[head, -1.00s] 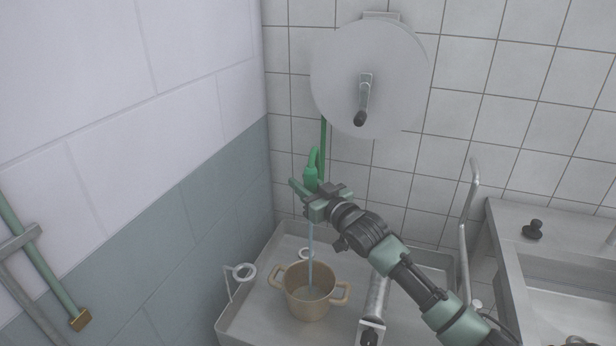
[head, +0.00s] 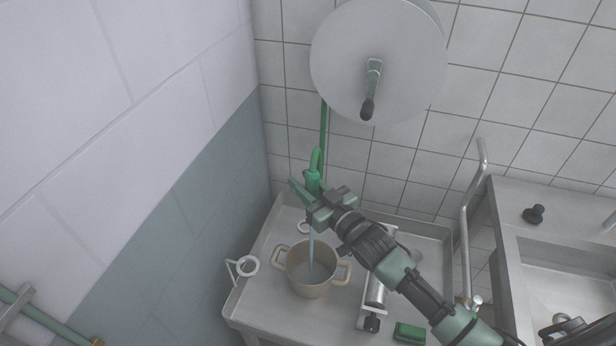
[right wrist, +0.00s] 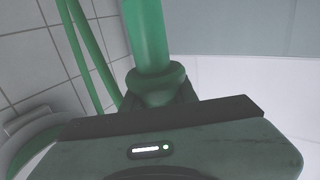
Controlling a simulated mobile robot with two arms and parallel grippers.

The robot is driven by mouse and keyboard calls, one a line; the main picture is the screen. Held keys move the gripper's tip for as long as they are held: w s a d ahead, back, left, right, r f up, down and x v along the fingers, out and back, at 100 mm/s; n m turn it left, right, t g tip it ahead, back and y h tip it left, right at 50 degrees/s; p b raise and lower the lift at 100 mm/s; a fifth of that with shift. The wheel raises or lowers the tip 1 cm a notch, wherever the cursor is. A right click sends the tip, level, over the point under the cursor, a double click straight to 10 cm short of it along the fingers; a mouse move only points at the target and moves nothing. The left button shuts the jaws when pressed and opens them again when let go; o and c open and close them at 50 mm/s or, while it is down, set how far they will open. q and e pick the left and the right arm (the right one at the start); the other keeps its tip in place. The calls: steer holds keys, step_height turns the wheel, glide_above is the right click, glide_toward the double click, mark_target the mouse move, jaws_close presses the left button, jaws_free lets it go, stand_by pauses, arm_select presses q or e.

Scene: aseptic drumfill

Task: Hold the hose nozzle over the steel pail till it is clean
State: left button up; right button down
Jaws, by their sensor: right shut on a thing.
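The green hose nozzle (head: 313,181) is held in my right gripper (head: 318,196), which is shut on it. The nozzle also shows large in the right wrist view (right wrist: 150,50). A stream of water falls from below the gripper into a beige two-handled pot (head: 302,290) on the steel tray table. This pot is the only pail-like vessel in view and it does not look like bare steel. Water shows inside it. The gripper is above the pot, well clear of its rim. My left gripper is not in view.
The tray table (head: 255,315) has a raised rim. A hose reel (head: 375,60) hangs above. A steel sink (head: 570,285) stands right.

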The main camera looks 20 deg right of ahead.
arm_select(q)
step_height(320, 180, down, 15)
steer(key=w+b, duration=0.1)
steer(key=b, duration=1.3)
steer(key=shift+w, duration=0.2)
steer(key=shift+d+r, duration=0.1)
